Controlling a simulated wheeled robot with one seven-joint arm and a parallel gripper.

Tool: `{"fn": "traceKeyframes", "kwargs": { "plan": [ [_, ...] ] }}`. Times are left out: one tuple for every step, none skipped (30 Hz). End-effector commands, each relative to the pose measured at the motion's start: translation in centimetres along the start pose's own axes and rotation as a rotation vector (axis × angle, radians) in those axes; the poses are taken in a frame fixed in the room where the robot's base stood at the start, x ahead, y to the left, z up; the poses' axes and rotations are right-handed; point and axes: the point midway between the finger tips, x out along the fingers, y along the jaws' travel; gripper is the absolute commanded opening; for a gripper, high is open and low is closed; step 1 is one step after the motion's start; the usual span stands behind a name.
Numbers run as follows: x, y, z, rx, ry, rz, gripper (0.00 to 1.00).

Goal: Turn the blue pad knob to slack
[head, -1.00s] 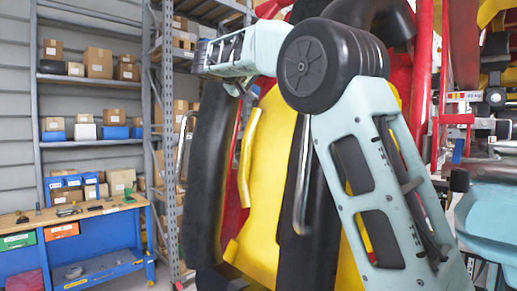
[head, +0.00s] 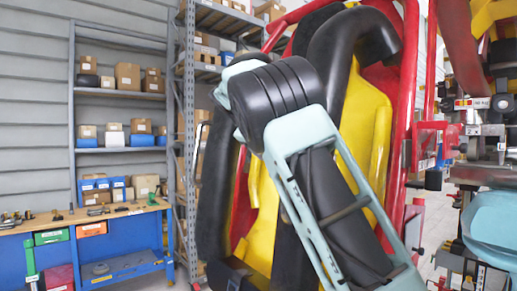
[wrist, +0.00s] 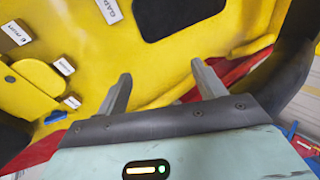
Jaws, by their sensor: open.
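A yellow and red train seat with thick black padded bars (head: 345,45) fills the middle of the head view, partly hidden behind my arm. In the wrist view its yellow shell (wrist: 165,40) lies beyond my gripper (wrist: 161,71). The two grey fingers are apart, with nothing between them. In the head view my gripper is hidden. A dark pad (wrist: 175,15) and several small labelled tags (wrist: 17,33) show on the yellow shell.
A workbench (head: 85,222) with bins and tools stands at the left, with shelves of boxes (head: 125,92) behind it. A red post (head: 403,110) rises right of the seat, close to my arm. Machinery (head: 485,130) stands at the far right.

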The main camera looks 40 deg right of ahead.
Motion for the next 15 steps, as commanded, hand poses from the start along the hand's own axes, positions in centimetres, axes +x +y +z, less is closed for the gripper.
{"fn": "traceKeyframes", "kwargs": {
  "plan": [
    [0.23, -0.26, 0.04, -0.013, 0.000, -0.013, 0.69],
    [0.32, -0.34, 0.07, -0.020, 0.001, -0.022, 0.69],
    [0.42, -0.44, 0.10, -0.027, 0.002, -0.031, 0.69],
    [0.50, -0.45, 0.14, -0.032, 0.003, -0.036, 0.69],
    [0.54, -0.49, 0.15, -0.035, 0.004, -0.041, 0.69],
    [0.59, -0.55, 0.15, -0.040, 0.006, -0.046, 0.69],
    [0.62, -0.56, 0.16, -0.043, 0.006, -0.048, 0.69],
    [0.64, -0.57, 0.17, -0.044, 0.007, -0.050, 0.69],
    [0.66, -0.59, 0.18, -0.045, 0.007, -0.052, 0.69],
    [0.66, -0.59, 0.18, -0.045, 0.008, -0.053, 0.69],
    [0.67, -0.60, 0.18, -0.046, 0.008, -0.054, 0.69],
    [0.66, -0.60, 0.17, -0.046, 0.008, -0.054, 0.69],
    [0.66, -0.60, 0.17, -0.046, 0.008, -0.054, 0.69],
    [0.66, -0.60, 0.17, -0.046, 0.008, -0.054, 0.69],
    [0.66, -0.60, 0.17, -0.046, 0.008, -0.053, 0.69]
  ]
}}
